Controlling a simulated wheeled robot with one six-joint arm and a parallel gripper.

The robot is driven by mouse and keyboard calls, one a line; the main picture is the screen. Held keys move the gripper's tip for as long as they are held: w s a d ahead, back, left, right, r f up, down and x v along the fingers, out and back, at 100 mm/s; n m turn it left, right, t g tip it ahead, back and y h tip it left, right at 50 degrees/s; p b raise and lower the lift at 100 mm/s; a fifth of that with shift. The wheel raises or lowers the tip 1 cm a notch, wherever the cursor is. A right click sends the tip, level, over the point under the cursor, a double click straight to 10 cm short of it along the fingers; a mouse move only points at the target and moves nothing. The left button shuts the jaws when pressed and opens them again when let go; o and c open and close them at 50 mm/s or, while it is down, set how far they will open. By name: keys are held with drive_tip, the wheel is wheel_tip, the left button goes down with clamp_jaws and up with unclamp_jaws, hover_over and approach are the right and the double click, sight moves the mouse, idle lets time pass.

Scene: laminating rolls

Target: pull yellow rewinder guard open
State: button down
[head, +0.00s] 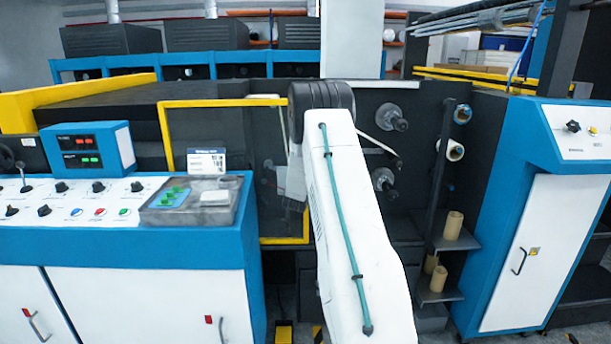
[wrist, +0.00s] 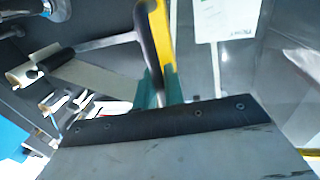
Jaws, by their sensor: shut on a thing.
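The yellow rewinder guard (head: 225,103) is a clear panel in a yellow frame on the dark machine, left of my arm in the head view. The clear panel shows to the right of that edge. I cannot tell how far the guard stands open.
A control console (head: 150,235) stands close in front at left. A blue and white cabinet (head: 520,240) stands at right. Round shaft ends (head: 390,117) and a rack with tan cores (head: 452,225) lie right of my arm. A white label (wrist: 222,20) hangs near my gripper.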

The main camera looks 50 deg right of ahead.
drive_tip(key=c, duration=1.6)
unclamp_jaws()
drive_tip(key=shift+o, duration=0.2)
drive_tip(key=shift+a, duration=0.1)
drive_tip(key=v, duration=0.7)
drive_tip(key=shift+s+a, duration=0.15)
drive_tip(key=shift+a, duration=0.1)
